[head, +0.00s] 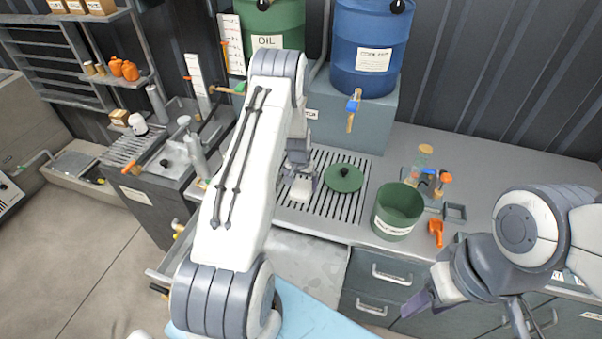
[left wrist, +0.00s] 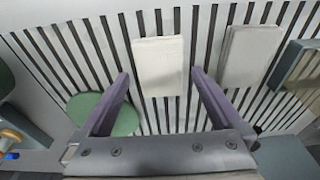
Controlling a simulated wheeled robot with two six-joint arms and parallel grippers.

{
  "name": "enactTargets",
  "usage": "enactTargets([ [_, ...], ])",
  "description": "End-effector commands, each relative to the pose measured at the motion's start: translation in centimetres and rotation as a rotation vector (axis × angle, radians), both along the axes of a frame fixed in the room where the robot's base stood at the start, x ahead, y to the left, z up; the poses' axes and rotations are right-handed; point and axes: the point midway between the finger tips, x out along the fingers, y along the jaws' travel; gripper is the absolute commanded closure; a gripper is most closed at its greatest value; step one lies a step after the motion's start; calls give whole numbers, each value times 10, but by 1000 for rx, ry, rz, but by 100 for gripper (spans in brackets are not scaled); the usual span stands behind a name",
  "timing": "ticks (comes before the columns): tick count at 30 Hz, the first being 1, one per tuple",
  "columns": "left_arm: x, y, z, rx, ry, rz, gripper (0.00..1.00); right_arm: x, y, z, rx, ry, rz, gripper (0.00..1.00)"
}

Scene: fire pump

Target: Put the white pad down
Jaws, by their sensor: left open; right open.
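The white pad (left wrist: 158,66) lies flat on the slatted grate (left wrist: 65,62) in the left wrist view. It also shows in the head view (head: 300,189), partly covered by my gripper. My left gripper (left wrist: 160,76) is open, with one finger on either side of the pad's near end and a gap to each side. In the head view my left gripper (head: 300,172) is over the grate. A greyer pad (left wrist: 250,55) lies to the right of the white one in the wrist view. My right gripper (head: 468,308) is open and empty in front of the counter's drawers.
A green lid (head: 344,178) with a black knob lies on the grate, right of my left gripper. A green pot (head: 397,212), an orange scoop (head: 436,231) and a small stand of bottles (head: 428,180) are further right. Oil and blue drums (head: 369,45) stand behind.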

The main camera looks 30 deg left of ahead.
Motion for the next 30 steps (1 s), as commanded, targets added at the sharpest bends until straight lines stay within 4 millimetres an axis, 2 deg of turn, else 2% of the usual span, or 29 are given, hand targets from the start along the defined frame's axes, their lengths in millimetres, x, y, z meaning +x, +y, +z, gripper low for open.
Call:
enactTargets([
  [3, -2, 0, 21, 2, -6, 0, 0, 0, 0, -14, -1, 1, -2, 53],
  [13, -11, -3, 79, 2, -5, 0, 0, 0, 0, -33, -1, 1, -6, 53],
  [18, -14, -4, 94, 0, -1, 0, 0, 0, 0, -37, -1, 1, -6, 53],
  [23, -14, -5, 99, 0, 0, -2, 0, 0, 0, -37, -1, 1, -6, 53],
  [26, -14, -25, 111, -2, 0, -36, 0, 0, 0, -36, 0, 1, -6, 53],
  [29, -19, -79, 140, -9, 2, -126, 0, 0, 0, -36, -1, 1, -6, 53],
  [30, -27, -109, 156, -14, 5, -177, 0, 0, 0, -36, 0, 1, -6, 53],
])
